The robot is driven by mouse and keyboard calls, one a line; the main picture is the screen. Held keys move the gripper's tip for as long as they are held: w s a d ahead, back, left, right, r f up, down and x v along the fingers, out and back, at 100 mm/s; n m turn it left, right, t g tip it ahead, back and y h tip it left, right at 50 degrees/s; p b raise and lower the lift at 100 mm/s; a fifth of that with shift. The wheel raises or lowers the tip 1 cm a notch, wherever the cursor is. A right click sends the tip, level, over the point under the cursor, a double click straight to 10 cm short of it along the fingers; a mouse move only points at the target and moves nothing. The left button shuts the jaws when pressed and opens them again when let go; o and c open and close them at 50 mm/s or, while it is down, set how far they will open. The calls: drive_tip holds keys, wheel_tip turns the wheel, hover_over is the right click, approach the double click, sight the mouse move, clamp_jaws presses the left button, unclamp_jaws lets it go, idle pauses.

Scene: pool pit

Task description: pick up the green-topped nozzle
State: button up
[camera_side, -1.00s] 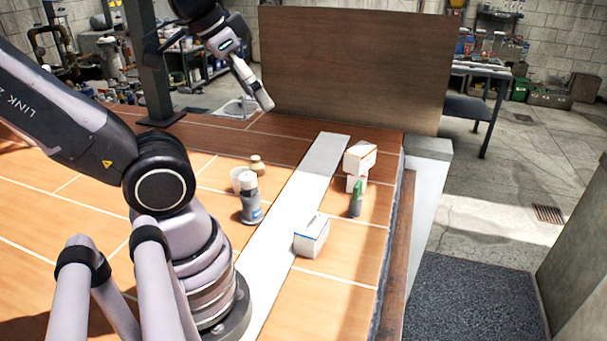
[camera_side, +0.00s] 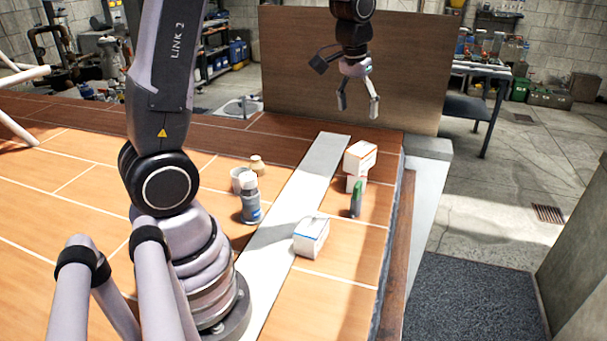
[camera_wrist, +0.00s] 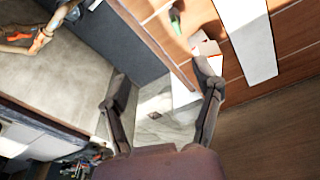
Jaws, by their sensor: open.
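The green-topped nozzle (camera_side: 356,200) stands on the wooden table near its right edge, in front of the stacked white boxes. In the wrist view the nozzle's green part (camera_wrist: 176,20) shows at the top, beyond the fingertips. My gripper (camera_side: 357,108) is open and empty, high above the far end of the table, behind and above the nozzle. Its two fingers also show spread apart in the wrist view (camera_wrist: 162,85).
Two stacked white boxes with orange marks (camera_side: 360,158) stand right behind the nozzle. A white box (camera_side: 311,237) lies nearer. A grey-blue bottle (camera_side: 251,203) and small jars stand left of the white strip (camera_side: 277,240). A wooden panel (camera_side: 290,65) rises at the back.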

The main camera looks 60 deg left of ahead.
drive_tip(key=n+g, duration=0.2)
hover_over(358, 182)
wheel_tip(358, 182, down, 14)
wheel_tip(358, 182, down, 9)
drive_tip(key=shift+s+f, duration=0.1)
drive_tip(key=shift+d+f, duration=0.15)
drive_tip(key=shift+f, duration=1.3)
drive_tip(key=shift+d+f, duration=0.15)
drive_tip(key=shift+f, duration=1.25)
clamp_jaws()
drive_tip(key=shift+r, duration=0.1)
